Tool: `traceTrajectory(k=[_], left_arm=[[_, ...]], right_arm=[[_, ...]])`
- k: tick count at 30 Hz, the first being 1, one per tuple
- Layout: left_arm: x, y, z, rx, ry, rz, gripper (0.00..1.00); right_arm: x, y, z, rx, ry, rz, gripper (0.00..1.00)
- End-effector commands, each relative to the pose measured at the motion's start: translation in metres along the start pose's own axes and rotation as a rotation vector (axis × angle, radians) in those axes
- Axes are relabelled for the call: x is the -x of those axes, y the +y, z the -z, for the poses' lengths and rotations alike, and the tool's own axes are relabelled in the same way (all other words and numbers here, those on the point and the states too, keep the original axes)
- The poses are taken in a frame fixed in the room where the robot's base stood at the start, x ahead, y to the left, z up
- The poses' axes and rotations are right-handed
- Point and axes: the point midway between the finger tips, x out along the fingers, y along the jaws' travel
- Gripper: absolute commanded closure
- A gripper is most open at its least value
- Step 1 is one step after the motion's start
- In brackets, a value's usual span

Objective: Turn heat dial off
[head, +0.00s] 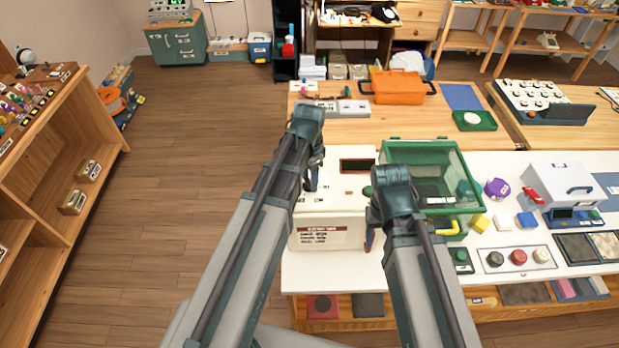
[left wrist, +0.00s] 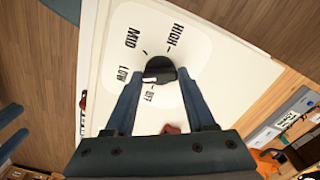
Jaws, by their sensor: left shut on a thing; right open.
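A black round dial (left wrist: 162,68) sits on a pale panel in the left wrist view. HIGH, MID, LOW and OFF are printed around it. Its whitish mark (left wrist: 150,79) points left, between LOW and OFF. My left gripper (left wrist: 161,77) is shut on the dial, with a blue finger on each side. In the head view my left gripper (head: 313,172) is at the left side of a white box (head: 332,222) with a dark display, and the dial is hidden there. My right gripper (head: 370,240) is open by the box's front right, partly hidden by its arm.
A green clear-lidded case (head: 424,160) stands right of the box. Further right on the white counter are colored blocks, round buttons (head: 519,257) and a white case (head: 560,185). An orange toolbox (head: 398,87) is behind. The floor to the left is clear.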

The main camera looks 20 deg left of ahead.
Motion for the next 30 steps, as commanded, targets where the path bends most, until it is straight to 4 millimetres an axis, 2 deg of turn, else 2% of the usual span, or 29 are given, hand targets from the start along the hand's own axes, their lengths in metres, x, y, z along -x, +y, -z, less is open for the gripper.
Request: traceTrajectory(k=[21, 30], left_arm=[[-0.0001, 0.0000, 0.0000, 0.676, 0.000, 0.000, 1.00], [-0.0001, 0.0001, 0.0000, 0.914, 0.000, 0.000, 1.00]], right_arm=[[-0.0001, 0.0000, 0.0000, 0.000, 0.000, 0.000, 0.41], [-0.0001, 0.0000, 0.0000, 0.000, 0.000, 0.000, 0.41]])
